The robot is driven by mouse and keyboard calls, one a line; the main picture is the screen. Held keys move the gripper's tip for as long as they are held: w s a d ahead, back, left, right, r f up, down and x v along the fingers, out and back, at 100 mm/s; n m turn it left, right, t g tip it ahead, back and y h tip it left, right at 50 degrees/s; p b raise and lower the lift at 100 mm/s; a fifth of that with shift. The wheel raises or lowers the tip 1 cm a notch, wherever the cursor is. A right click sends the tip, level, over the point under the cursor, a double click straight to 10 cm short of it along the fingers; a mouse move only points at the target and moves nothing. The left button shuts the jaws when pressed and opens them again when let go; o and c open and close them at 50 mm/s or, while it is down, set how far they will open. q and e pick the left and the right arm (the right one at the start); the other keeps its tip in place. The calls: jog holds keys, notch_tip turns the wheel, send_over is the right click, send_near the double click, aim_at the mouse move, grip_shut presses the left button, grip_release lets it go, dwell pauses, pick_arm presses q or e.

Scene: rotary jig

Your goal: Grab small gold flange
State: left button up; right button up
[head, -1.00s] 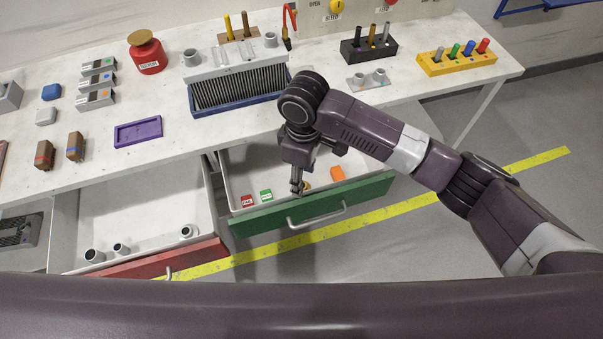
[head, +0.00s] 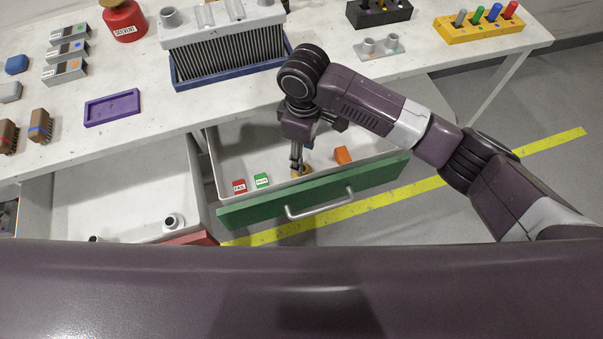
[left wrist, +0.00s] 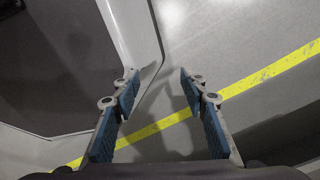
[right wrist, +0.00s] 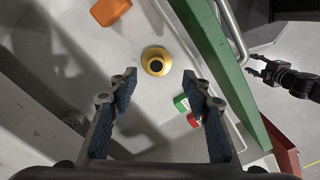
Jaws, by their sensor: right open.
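The small gold flange (right wrist: 156,61), a round ring with a dark centre hole, lies on the floor of the green-fronted drawer. In the head view the gold flange (head: 303,171) is partly hidden by my right gripper (head: 296,163). In the right wrist view my right gripper (right wrist: 163,78) is open and empty. The flange lies just beyond its fingertips, roughly centred between them, and nothing is held. My left gripper (left wrist: 158,73) is open and empty over the floor in the left wrist view. It is out of the head view.
The green drawer front (head: 315,195) stands close to the right gripper. A red block (head: 239,187), a green block (head: 262,181) and an orange block (head: 343,155) share the drawer. The red-fronted drawer (head: 192,239) is open to the left. The worktable (head: 120,150) overhangs behind.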

jog(key=shift+f, duration=0.65)
jog(key=f, duration=0.7)
jog(key=shift+w+a+f, duration=0.1)
jog(key=shift+w+a, duration=0.05)
jog(key=shift+w, duration=0.25)
grip_shut()
